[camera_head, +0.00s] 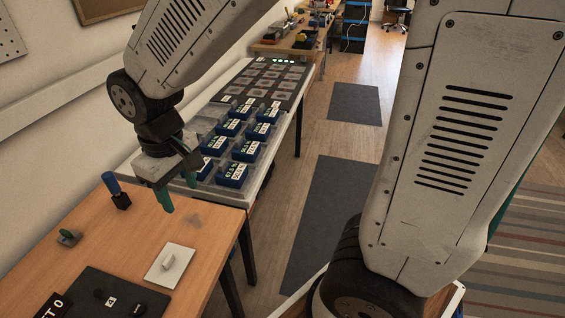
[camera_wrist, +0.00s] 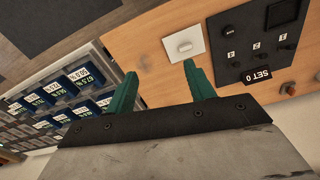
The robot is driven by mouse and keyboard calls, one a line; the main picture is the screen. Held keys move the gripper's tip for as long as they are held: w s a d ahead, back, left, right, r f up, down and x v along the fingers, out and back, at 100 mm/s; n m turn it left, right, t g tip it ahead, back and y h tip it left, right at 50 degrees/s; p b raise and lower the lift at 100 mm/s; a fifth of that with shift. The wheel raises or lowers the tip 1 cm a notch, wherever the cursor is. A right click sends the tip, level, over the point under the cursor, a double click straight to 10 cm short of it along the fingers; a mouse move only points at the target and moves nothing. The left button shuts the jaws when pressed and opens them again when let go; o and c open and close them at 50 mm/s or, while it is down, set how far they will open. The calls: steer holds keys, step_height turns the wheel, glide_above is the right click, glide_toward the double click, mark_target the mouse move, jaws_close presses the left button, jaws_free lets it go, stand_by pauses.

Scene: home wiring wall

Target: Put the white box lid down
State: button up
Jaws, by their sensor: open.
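The white box lid (camera_head: 170,264), a flat square plate with a small raised knob, lies flat on the wooden table near its front right edge. It also shows in the wrist view (camera_wrist: 184,43), beyond my fingertips. My gripper (camera_head: 178,180) is above the table's far right corner, up and behind the lid in the head view. Its two green fingers are spread with nothing between them, as the wrist view also shows (camera_wrist: 160,77). The gripper is apart from the lid.
A black panel (camera_head: 86,290) marked "SET 0" lies left of the lid. A bench with several blue labelled boxes (camera_head: 232,173) adjoins the table. Floor is clear to the right.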

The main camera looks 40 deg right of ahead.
steer(key=s+d+r+m, duration=0.2)
steer(key=s+d+r, duration=0.2)
steer(key=s+d, duration=0.2)
steer(key=s+d+r+m, duration=0.2)
steer(key=s+d+r, duration=0.3)
steer(key=s, duration=0.5)
steer(key=d, duration=0.2)
steer(key=shift+s+d+r+m+t, duration=0.15)
steer(key=shift+s+d+m+t, duration=0.15)
steer(key=shift+m+t, duration=0.1)
steer(key=shift+w, duration=0.1)
